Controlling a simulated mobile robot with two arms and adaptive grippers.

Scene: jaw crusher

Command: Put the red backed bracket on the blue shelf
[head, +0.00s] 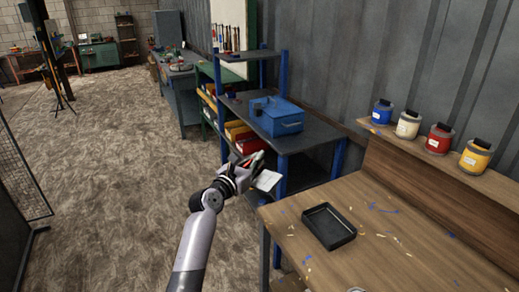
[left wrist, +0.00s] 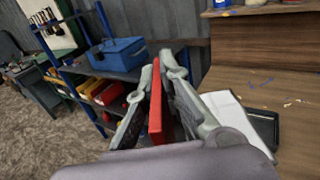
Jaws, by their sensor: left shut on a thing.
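My left gripper (head: 253,168) is shut on the red backed bracket, held in the air. In the left wrist view the bracket (left wrist: 156,110) shows as an upright red plate between the two fingers. A pale flat piece (head: 267,180) sticks out to the right of the gripper, probably part of the bracket; the fingers hide how it joins. The blue shelf (head: 282,179) has blue posts and dark boards. It stands just beyond the gripper, and the bracket looks apart from it. My right gripper is not in view.
A blue toolbox (head: 277,116) sits on the shelf's middle board, with some bare board in front.

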